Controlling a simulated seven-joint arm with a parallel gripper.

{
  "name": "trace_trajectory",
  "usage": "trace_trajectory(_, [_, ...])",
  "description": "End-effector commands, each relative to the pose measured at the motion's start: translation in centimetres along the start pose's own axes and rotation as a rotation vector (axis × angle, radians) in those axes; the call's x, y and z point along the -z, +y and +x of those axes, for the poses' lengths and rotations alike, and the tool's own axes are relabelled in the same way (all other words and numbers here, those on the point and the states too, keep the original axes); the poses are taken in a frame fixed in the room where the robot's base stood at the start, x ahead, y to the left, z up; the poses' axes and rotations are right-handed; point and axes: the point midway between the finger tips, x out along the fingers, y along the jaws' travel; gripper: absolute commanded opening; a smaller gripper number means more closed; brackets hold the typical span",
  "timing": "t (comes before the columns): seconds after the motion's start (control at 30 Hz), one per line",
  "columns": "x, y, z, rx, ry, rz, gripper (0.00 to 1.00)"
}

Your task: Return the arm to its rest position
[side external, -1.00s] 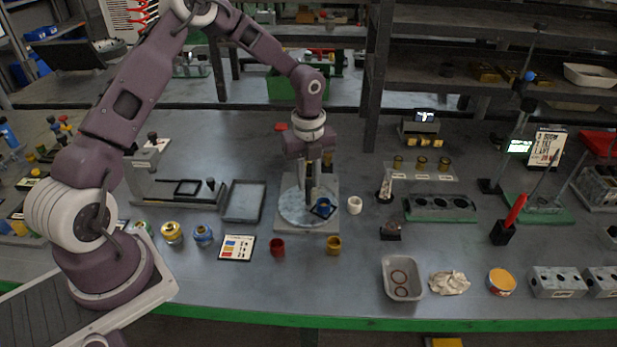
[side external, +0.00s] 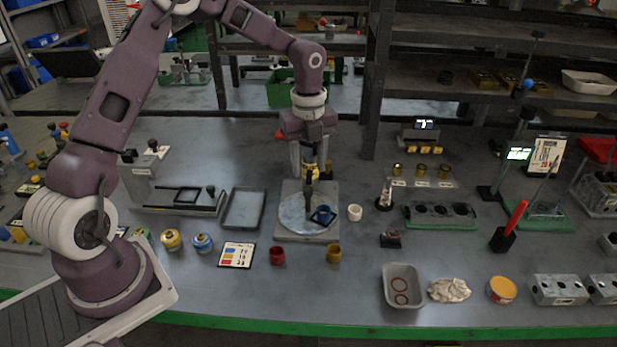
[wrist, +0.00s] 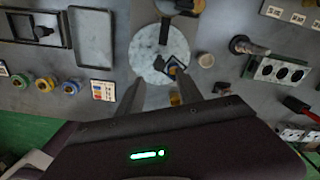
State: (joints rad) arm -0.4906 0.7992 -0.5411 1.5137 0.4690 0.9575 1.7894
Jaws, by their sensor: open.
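My gripper (side external: 311,168) hangs fingers-down above the pale round plate (side external: 294,211) in the side view. In the wrist view its two fingers (wrist: 160,92) stand apart with nothing between them. A dark upright post (side external: 309,192) rises from the plate below the fingers; it also shows in the wrist view (wrist: 164,34). A blue ring-like part (side external: 323,212) sits on a dark square piece at the plate's right front. The fingertips partly overlap the post in the side view, so their exact gap from it is hard to tell.
A red cup (side external: 277,256) and a yellow cup (side external: 334,253) stand in front of the plate. A white ring (side external: 355,212) is to its right and an empty tray (side external: 243,209) to its left. A shelf upright (side external: 372,90) rises behind the bench.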

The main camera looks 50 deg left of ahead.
Motion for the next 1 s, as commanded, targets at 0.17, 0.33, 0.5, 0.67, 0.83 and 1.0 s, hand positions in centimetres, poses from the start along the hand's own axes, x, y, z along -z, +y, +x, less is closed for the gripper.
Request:
trace_trajectory(0.17, [0.0,0.0,-0.6,0.000,0.000,0.002,0.43])
trace_trajectory(0.33, [0.1,0.0,-0.7,0.000,-0.001,-0.002,0.43])
trace_trajectory(0.5, [2.5,2.0,-5.9,0.021,-0.089,-0.207,0.43])
trace_trajectory(0.67, [7.6,8.0,-13.7,0.149,-0.182,-0.708,0.43])
trace_trajectory(0.83, [13.6,16.1,-18.3,0.371,-0.070,-1.328,0.43])
trace_trajectory(1.0, [17.6,21.7,-18.4,0.477,0.191,-1.774,0.43])
